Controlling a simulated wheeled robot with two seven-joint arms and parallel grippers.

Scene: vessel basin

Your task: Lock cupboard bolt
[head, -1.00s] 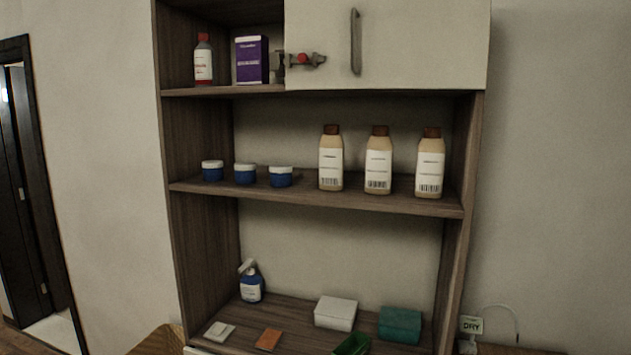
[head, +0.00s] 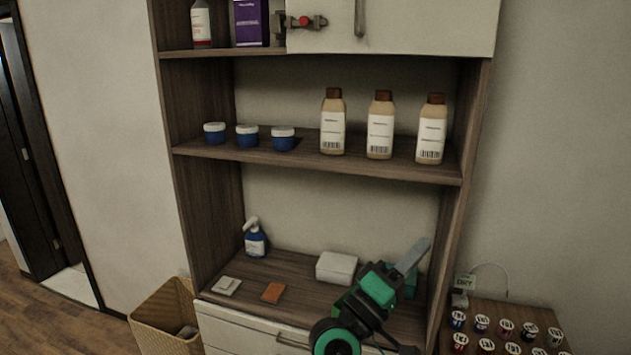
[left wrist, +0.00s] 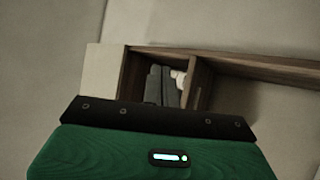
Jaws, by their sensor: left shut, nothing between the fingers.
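The cupboard bolt (head: 303,21), a metal slide bolt with a red part, is at the left edge of the white cupboard door (head: 420,28) at the top of the head view. The door looks closed and has a vertical handle (head: 360,17). My left gripper (head: 414,254) is shut and empty. It shows low in the head view, in front of the lower shelf and well below the bolt. In the left wrist view my green gripper housing fills the bottom, and the bolt cannot be made out. My right gripper is not in view.
Three tan bottles (head: 380,128) and three blue jars (head: 247,137) stand on the middle shelf. A spray bottle (head: 255,238) and white box (head: 336,267) are on the lower shelf. A basket (head: 163,315) stands lower left, and a table with several jars (head: 505,327) lower right.

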